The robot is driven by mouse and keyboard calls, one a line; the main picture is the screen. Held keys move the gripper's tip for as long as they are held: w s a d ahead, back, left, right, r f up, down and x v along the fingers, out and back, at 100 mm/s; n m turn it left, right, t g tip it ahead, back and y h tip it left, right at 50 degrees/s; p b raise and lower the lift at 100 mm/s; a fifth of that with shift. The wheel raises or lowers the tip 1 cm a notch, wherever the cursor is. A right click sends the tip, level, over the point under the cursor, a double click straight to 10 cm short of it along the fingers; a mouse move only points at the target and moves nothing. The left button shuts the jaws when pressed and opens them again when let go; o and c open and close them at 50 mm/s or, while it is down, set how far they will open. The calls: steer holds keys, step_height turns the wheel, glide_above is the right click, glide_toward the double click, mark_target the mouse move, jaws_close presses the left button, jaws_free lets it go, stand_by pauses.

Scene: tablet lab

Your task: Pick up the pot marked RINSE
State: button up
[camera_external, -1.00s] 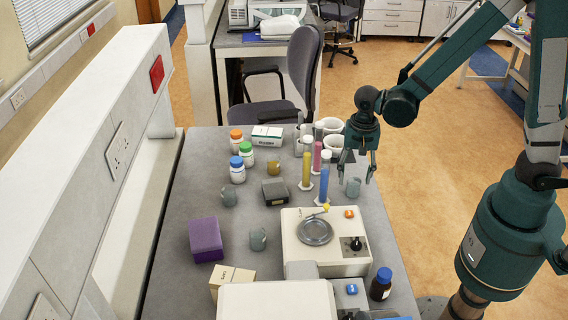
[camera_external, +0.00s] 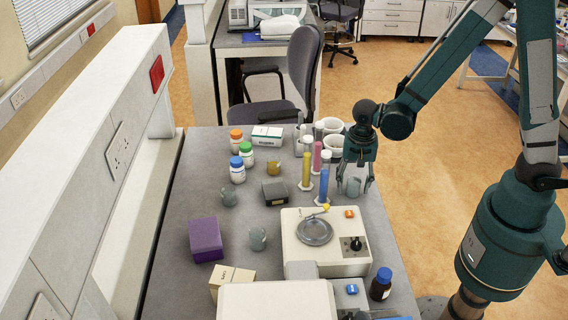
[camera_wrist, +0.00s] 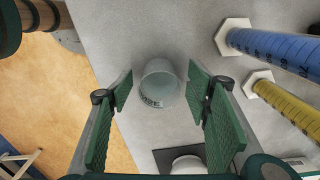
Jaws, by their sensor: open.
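A small grey pot (camera_wrist: 160,82) stands on the bench between the two fingers of my gripper (camera_wrist: 161,94) in the wrist view. A dark-lettered label shows on its side, partly readable as ending in "SE". The open fingers are apart from the pot on both sides. In the external view my gripper (camera_external: 355,182) is low at the right edge of the bench, with the same pot (camera_external: 354,188) between its fingers. Two similar grey pots stand further left, one (camera_external: 229,197) near the bottles and one (camera_external: 258,239) beside the balance; their labels cannot be read.
A blue cylinder (camera_external: 324,184) and a yellow cylinder (camera_external: 306,170) stand close to my gripper's left. The white balance (camera_external: 292,248) with its round pan is nearer the camera. A brown bottle (camera_external: 381,286) stands at the right. An amber pot (camera_external: 274,168) is further left.

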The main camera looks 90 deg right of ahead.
steer(key=c, duration=1)
steer(key=shift+r, duration=0.2)
step_height(320, 180, up, 10)
steer(key=shift+f, duration=0.2)
stand_by(0.4)
stand_by(0.5)
